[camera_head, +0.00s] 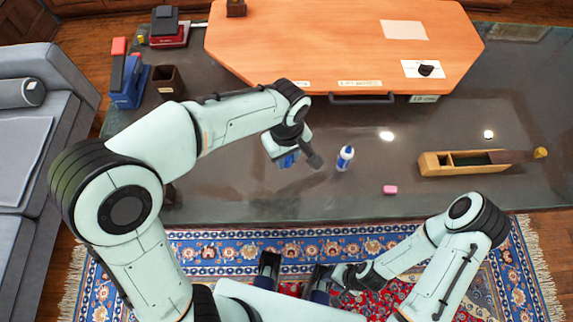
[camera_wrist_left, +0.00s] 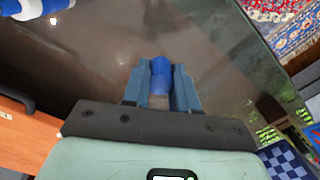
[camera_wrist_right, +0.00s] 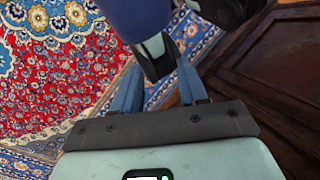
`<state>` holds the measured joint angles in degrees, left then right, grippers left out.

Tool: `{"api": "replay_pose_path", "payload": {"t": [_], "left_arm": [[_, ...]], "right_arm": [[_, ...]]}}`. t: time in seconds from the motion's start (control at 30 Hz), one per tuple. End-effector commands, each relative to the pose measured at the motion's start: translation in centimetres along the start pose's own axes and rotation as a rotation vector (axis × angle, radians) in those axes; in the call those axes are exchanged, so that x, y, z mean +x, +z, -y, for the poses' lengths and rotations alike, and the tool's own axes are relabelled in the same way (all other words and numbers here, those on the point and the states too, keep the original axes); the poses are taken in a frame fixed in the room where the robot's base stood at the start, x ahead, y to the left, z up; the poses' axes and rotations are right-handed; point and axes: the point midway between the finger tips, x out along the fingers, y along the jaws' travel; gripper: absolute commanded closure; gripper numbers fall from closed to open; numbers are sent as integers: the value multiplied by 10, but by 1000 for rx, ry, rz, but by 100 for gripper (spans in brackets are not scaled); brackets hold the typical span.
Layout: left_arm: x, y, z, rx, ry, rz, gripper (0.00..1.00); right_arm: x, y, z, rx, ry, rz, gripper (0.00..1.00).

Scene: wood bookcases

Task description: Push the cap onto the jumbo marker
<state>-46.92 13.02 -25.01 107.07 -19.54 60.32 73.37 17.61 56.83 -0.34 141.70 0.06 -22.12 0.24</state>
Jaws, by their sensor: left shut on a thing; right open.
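The jumbo marker (camera_head: 345,158), a white body with blue parts, stands on the dark glossy table. In the left wrist view the marker (camera_wrist_left: 35,8) shows partly at the top left corner. My left gripper (camera_head: 289,160) is left of the marker, apart from it. It is shut on the blue cap, and the cap (camera_wrist_left: 160,78) sits between its fingers in the left wrist view. The arm mostly hides the cap in the head view. My right gripper (camera_wrist_right: 157,62) is open and empty, low over the rug near my body.
A pink eraser (camera_head: 390,189) and a wooden box (camera_head: 432,165) lie right of the marker. An orange board (camera_head: 330,45) with papers covers the back. A brown cup (camera_head: 167,82) and a blue stapler-like object (camera_head: 128,82) stand back left. Table around the marker is clear.

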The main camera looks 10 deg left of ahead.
Motion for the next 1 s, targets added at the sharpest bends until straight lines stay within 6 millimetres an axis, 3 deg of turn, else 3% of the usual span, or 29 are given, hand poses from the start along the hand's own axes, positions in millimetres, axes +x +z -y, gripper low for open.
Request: {"api": "replay_pose_path", "payload": {"t": [0.03,0.2,0.4,0.6,0.9,1.0], "left_arm": [[-19,-1,-1,0,7,-2,100],[-62,-1,-1,-1,5,-1,100],[-92,0,0,-1,1,0,100],[-102,0,0,-1,0,0,100],[-101,0,0,-1,-1,1,100],[-101,0,0,0,-1,1,100]], "right_arm": [[-5,0,2,0,0,-2,57],[-12,-1,4,-1,-1,-4,57],[-17,-1,6,-2,-2,-6,57],[-18,-1,7,-2,-2,-6,57],[-18,-1,7,-2,-2,-6,57],[-18,-1,7,-2,-2,-6,37]]}}
